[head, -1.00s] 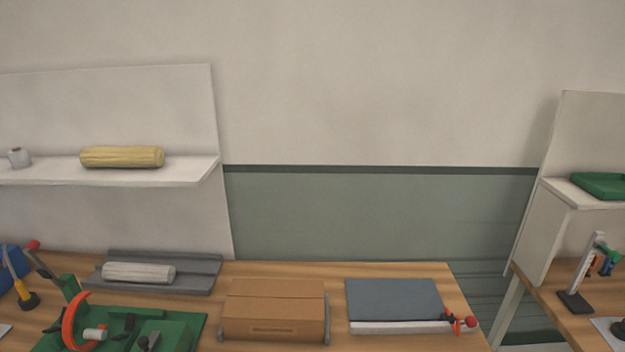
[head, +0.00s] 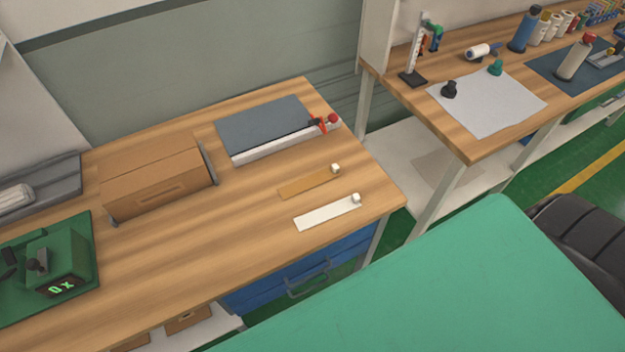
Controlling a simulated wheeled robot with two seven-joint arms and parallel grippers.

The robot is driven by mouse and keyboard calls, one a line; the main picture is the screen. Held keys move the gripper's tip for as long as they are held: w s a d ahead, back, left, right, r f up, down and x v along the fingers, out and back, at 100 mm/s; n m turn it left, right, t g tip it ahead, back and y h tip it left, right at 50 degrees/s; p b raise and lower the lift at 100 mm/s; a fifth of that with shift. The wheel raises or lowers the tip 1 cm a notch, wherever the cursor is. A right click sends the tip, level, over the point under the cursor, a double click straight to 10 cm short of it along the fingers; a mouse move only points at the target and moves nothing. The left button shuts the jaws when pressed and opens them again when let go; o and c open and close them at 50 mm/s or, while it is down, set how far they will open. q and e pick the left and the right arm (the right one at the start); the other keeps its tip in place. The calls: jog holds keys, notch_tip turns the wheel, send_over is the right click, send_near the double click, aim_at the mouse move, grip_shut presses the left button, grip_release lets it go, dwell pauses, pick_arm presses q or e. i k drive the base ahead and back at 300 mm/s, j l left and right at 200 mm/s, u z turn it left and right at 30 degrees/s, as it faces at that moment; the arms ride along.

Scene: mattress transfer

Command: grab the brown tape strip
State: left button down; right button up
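The brown tape strip (head: 306,184) lies flat on the wooden workbench (head: 200,257), with a small white piece at its right end. It is near the right end of the bench, in front of the dark grey board. A white strip (head: 326,213) with a similar small white piece lies beside it, nearer the front edge. Neither of my grippers shows in the head view.
A cardboard box (head: 155,180), a grey board with white edge and red clamp (head: 262,127), and a green device (head: 57,262) stand on the bench. A second bench (head: 465,135) is at right. A large green surface (head: 470,285) fills the lower right foreground.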

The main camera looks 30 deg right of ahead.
aim_at(290, 190)
jog(key=j+z, duration=0.1)
jog(key=z, duration=0.75)
jog(key=j+z, duration=0.15)
jog(key=z, duration=0.3)
jog(key=k+z, duration=0.1)
jog(key=z, duration=0.75)
jog(key=k+j+z, duration=0.1)
jog(key=k, duration=0.2)
jog(key=j, duration=0.05)
